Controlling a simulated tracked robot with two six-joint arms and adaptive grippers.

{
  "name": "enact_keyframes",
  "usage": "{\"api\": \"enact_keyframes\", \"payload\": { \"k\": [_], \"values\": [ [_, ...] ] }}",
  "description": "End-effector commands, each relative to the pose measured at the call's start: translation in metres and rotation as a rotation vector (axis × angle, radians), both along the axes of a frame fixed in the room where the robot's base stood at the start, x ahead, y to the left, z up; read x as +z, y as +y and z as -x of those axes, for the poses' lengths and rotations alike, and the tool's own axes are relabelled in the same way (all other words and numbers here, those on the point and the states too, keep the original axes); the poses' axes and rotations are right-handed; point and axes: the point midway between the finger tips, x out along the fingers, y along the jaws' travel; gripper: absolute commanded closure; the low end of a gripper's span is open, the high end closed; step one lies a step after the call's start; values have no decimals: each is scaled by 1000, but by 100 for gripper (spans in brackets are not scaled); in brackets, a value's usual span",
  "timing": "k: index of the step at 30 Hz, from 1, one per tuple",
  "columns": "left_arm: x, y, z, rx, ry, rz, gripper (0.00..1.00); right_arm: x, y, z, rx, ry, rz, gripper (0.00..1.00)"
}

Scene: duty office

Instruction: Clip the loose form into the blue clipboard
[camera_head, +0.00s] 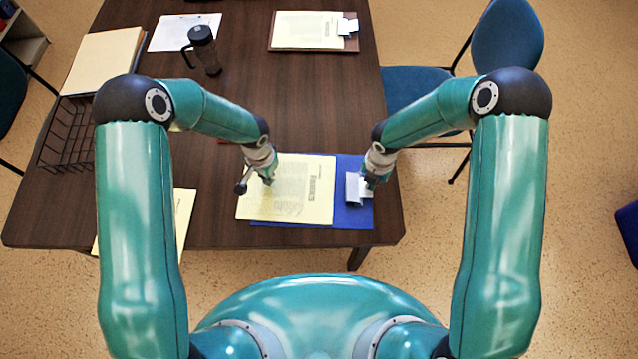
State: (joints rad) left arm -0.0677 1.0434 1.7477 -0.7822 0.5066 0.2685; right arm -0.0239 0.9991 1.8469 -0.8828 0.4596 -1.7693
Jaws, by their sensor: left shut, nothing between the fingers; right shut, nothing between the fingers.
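The blue clipboard (354,221) lies near the table's front edge with its silver clip (352,188) at the right end. A pale yellow printed form (305,190) lies over the left and middle of the board, its left edge past the board. A strip of blue shows between the form's right edge and the clip. My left gripper (268,182) is shut and empty at the form's left part; I cannot tell if it touches. My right gripper (373,182) is shut and empty at the clip, hiding part of it. I cannot tell whether the clip is open.
A brown clipboard (348,44) with a yellow form lies at the back. A dark press jug (204,50) and white clipboard (165,33) are back left. A wire tray (66,135) and yellow sheet (184,215) are left. The table's middle (315,100) is clear.

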Motion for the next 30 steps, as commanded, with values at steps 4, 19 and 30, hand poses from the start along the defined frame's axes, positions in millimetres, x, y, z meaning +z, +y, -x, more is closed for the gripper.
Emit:
{"api": "enact_keyframes", "payload": {
  "k": [4,19,30],
  "values": [
    [-3,0,0,1,0,0,100,0,0,0,0,1,0,100],
    [-10,0,0,1,1,0,100,0,0,0,0,0,0,100],
    [-16,0,0,1,1,0,100,0,0,0,0,0,0,100]
  ]
}}
